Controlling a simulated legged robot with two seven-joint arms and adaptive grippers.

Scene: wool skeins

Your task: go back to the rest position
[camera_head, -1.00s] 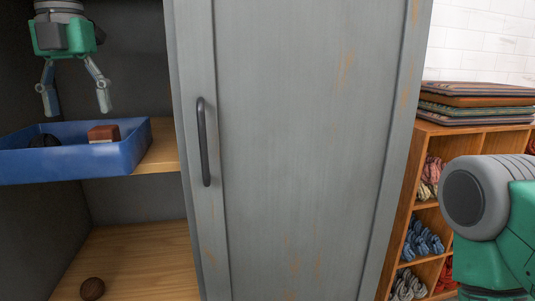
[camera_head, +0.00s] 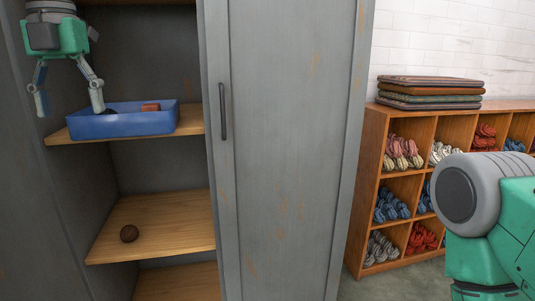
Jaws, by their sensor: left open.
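My left gripper (camera_head: 68,102) hangs at the upper left with its fingers pointing down. It is open and holds nothing. It appears in front of the left part of a blue tray (camera_head: 130,125) on a wooden cabinet shelf (camera_head: 192,120). A red-brown block (camera_head: 150,107) lies in the tray, and something dark shows there partly behind a fingertip. My right arm (camera_head: 485,215) shows at the right edge; its gripper is out of view.
A grey sliding door (camera_head: 290,150) with a dark handle (camera_head: 222,111) covers the cabinet's right part. A wooden cubby rack (camera_head: 370,150) holds wool skeins (camera_head: 403,153), with folded textiles (camera_head: 430,92) on top.

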